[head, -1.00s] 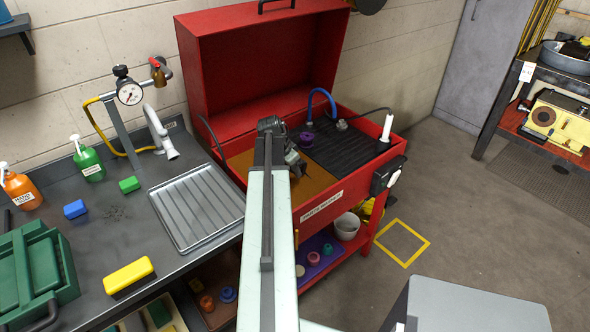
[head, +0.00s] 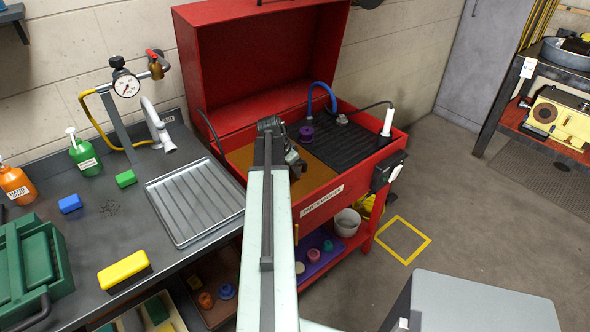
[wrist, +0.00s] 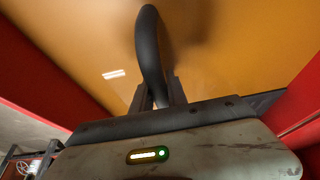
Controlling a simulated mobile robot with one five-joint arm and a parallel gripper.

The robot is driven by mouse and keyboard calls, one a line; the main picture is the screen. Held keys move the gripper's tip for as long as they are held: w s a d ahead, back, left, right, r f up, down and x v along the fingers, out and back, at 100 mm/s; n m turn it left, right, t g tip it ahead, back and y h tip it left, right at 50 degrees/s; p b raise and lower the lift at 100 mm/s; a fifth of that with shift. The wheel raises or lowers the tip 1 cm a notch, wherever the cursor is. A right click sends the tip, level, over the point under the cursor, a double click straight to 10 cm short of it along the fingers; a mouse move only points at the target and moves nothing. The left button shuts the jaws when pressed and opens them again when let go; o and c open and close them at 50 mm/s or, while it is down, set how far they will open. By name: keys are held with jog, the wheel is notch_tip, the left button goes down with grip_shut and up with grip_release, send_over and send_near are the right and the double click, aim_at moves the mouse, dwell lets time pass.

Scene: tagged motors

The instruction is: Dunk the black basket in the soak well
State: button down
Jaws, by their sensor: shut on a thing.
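The soak well (head: 238,157) is the compartment of brown-orange liquid in the left part of the red parts washer. The liquid also fills most of the wrist view (wrist: 80,50). My gripper (head: 298,163) is over the well in the head view, partly behind my arm. In the wrist view my gripper (wrist: 160,92) is shut on a thick, dark curved handle (wrist: 150,45), which I take to be the black basket's. The handle runs over the liquid with a dark shadow beside it. The basket's body is not visible, so I cannot tell how deep it is.
The red washer (head: 325,205) has an open lid behind. A black ribbed drainboard (head: 345,140) with a blue hose (head: 322,92) lies right of the well. A ridged metal tray (head: 195,205) sits on the left bench. Red walls flank the well. Floor at right is mostly clear.

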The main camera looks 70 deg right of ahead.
jog(key=shift+r+p, duration=1.15)
jog(key=shift+r, duration=0.3)
jog(key=shift+f, duration=0.1)
jog(key=shift+f+b, duration=1.8)
jog(key=shift+b, duration=0.1)
jog(key=shift+r, duration=0.2)
jog(key=shift+r+p, duration=1.6)
jog(key=shift+p, duration=0.2)
jog(key=shift+f, duration=0.1)
